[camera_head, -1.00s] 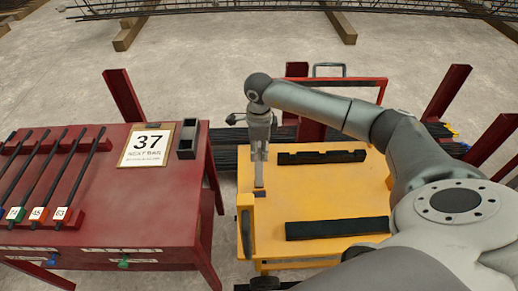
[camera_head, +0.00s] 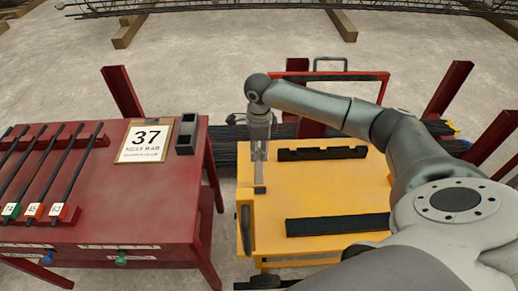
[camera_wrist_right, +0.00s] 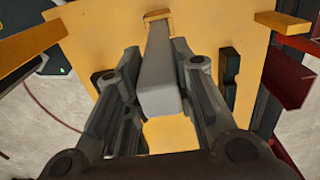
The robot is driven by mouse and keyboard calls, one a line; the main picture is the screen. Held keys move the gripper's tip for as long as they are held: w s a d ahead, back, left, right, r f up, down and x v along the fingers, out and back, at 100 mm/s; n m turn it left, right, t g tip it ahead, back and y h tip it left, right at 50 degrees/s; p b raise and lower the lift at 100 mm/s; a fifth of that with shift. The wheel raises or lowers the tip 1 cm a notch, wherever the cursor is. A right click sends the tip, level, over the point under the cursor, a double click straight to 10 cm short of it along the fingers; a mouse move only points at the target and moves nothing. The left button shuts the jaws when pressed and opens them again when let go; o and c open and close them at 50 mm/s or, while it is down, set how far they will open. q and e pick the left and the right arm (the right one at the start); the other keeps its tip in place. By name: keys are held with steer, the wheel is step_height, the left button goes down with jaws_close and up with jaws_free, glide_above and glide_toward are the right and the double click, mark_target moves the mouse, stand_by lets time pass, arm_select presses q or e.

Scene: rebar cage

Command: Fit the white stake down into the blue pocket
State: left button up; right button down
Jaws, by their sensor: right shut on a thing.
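My right gripper (camera_head: 259,148) points down over the left part of the yellow cart top (camera_head: 290,185). Its fingers (camera_wrist_right: 158,95) are shut on a pale grey-white bar, the white stake (camera_wrist_right: 158,75). The stake also shows below the gripper in the head view (camera_head: 260,172), roughly upright. Its lower end is at a small dark patch near the cart top; I cannot tell whether it touches. In the wrist view its far end is by a small orange-yellow bracket (camera_wrist_right: 157,15). I cannot make out a clearly blue pocket. My left gripper is not in view.
A notched black block (camera_head: 322,154) and a long dark bar (camera_head: 337,225) lie on the cart. A red table (camera_head: 110,195) stands to the left with black rods (camera_head: 40,165), a "37" sign (camera_head: 145,141) and a dark open box (camera_head: 187,134). Red posts (camera_head: 448,90) stand behind.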

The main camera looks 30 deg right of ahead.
steer(key=shift+f+b, duration=1.4)
steer(key=shift+f, duration=0.35)
steer(key=c, duration=1.1)
jaws_free()
step_height(320, 180, up, 12)
steer(key=shift+r, duration=0.1)
steer(key=shift+a, duration=0.1)
